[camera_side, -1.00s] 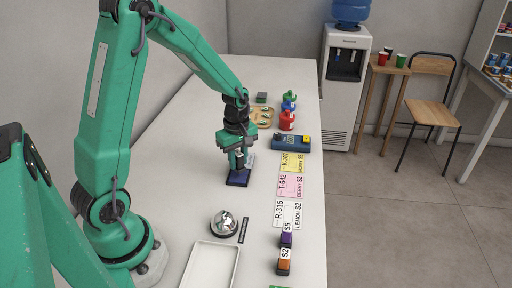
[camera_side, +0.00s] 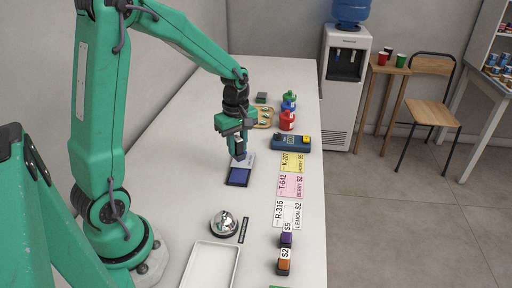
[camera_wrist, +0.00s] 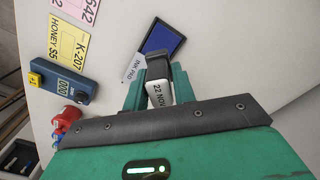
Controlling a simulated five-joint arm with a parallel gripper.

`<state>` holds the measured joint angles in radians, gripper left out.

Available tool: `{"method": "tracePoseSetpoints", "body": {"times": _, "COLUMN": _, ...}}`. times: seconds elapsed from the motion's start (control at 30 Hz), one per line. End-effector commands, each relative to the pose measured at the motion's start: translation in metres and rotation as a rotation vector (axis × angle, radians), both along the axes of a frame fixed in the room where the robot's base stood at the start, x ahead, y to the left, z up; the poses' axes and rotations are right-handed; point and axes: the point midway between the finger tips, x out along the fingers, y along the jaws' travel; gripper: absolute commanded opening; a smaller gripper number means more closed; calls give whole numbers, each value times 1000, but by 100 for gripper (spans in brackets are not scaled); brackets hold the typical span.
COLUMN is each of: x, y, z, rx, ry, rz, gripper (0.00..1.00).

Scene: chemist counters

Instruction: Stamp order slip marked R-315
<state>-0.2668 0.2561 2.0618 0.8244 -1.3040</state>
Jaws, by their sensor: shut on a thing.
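My gripper (camera_side: 238,138) is shut on a stamp and holds it upright above the counter, at the far end of the ink pad (camera_side: 238,176). In the wrist view the stamp (camera_wrist: 160,92) shows a white label reading 22 NOV between the green fingers (camera_wrist: 158,84). The open pad shows its blue surface in the wrist view (camera_wrist: 163,40), just beyond the stamp. The white slip marked R-315, LEMON (camera_side: 288,214) lies flat near the counter's right edge, nearer the camera than the pad. The stamp's underside is hidden.
A pink T-642 slip (camera_side: 290,186) and a yellow K-207 slip (camera_side: 292,162) lie in the same row. A blue numbered device (camera_side: 291,137) stands beyond. A bell (camera_side: 224,224), a white tray (camera_side: 211,268) and small labelled blocks (camera_side: 284,262) are nearer.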

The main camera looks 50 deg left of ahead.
Motion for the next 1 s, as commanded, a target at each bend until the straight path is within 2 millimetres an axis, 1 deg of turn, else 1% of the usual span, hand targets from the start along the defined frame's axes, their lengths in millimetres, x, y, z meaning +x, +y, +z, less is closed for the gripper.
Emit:
{"method": "tracePoseSetpoints", "body": {"times": 0.37, "x": 1, "y": -1, "z": 1, "rx": 0, "ry": -1, "rz": -5, "gripper": 12}}
{"method": "tracePoseSetpoints", "body": {"times": 0.47, "x": 3, "y": -6, "z": 0, "rx": 0, "ry": -1, "rz": -23, "gripper": 12}}
{"method": "tracePoseSetpoints", "body": {"times": 0.57, "x": 6, "y": -14, "z": 0, "rx": 0, "ry": -2, "rz": -59, "gripper": 12}}
{"method": "tracePoseSetpoints", "body": {"times": 0.67, "x": 11, "y": -28, "z": 0, "rx": 1, "ry": -2, "rz": -114, "gripper": 12}}
{"method": "tracePoseSetpoints", "body": {"times": 0.77, "x": 16, "y": -46, "z": -1, "rx": 1, "ry": -2, "rz": -190, "gripper": 12}}
{"method": "tracePoseSetpoints", "body": {"times": 0.87, "x": 21, "y": -69, "z": -2, "rx": 0, "ry": -1, "rz": -280, "gripper": 12}}
{"method": "tracePoseSetpoints", "body": {"times": 1.0, "x": 27, "y": -104, "z": -4, "rx": 1, "ry": -2, "rz": -418, "gripper": 12}}
